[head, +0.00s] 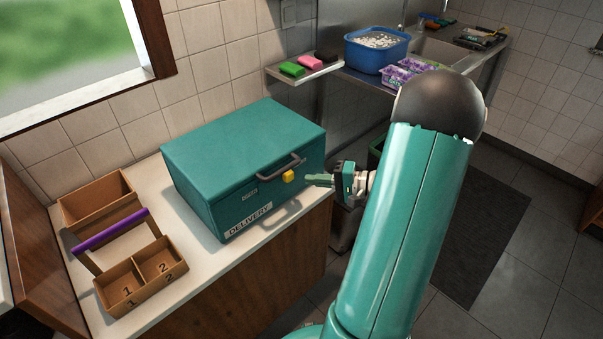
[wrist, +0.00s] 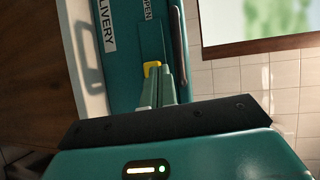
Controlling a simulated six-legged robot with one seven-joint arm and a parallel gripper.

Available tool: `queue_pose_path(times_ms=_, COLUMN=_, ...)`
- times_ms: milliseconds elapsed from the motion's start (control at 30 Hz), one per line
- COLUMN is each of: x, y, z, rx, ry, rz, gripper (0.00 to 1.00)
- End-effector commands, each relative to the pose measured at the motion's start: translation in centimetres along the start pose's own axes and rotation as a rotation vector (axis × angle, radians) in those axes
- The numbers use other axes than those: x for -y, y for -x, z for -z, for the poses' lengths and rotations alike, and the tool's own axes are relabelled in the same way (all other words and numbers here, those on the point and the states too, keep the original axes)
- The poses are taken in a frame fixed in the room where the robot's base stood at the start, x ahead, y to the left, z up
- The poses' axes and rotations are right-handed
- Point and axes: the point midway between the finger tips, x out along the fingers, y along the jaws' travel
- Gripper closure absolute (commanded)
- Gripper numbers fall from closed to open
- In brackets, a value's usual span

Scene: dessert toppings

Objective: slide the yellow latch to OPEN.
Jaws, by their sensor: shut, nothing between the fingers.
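The teal box (head: 235,150) marked DELIVERY stands shut on the counter. Its yellow latch (head: 288,176) sits on the front face below the grey handle, and a small label lies to its left. In the wrist view the yellow latch (wrist: 152,68) is right at my fingertips, and the OPEN label (wrist: 147,10) lies above it. My gripper (head: 308,180) is shut and empty, its green fingers pointing at the latch from the right. The fingers (wrist: 158,82) appear close to the latch; I cannot tell whether they touch it.
A wooden caddy (head: 140,289) with a purple handle and compartments 1 and 2 stands on the counter (head: 188,240) left of the box. A shelf with sponges (head: 292,69) and a blue tub (head: 376,52) are behind. The window is at the upper left.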

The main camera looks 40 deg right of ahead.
Motion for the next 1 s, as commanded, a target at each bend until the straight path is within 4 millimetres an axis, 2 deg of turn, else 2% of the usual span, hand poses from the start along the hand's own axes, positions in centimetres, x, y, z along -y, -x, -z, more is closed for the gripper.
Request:
queue_pose_path(times_ms=33, x=-1.5, y=1.9, z=1.6, rx=-0.077, ry=-0.014, rz=0.049, gripper=1.0)
queue_pose_path(times_ms=133, x=-3.4, y=4.6, z=3.7, rx=-0.194, ry=-0.014, rz=0.117, gripper=1.0)
queue_pose_path(times_ms=200, x=-4.2, y=5.8, z=4.6, rx=-0.248, ry=-0.009, rz=0.145, gripper=1.0)
queue_pose_path(times_ms=333, x=-4.8, y=6.7, z=5.2, rx=-0.289, ry=-0.005, rz=0.165, gripper=1.0)
queue_pose_path(times_ms=733, x=-4.6, y=6.1, z=5.4, rx=-0.285, ry=-0.005, rz=0.164, gripper=1.0)
queue_pose_path(times_ms=867, x=-4.3, y=4.5, z=5.8, rx=-0.282, ry=-0.005, rz=0.163, gripper=1.0)
queue_pose_path(times_ms=1000, x=-3.9, y=2.0, z=6.5, rx=-0.282, ry=-0.005, rz=0.164, gripper=1.0)
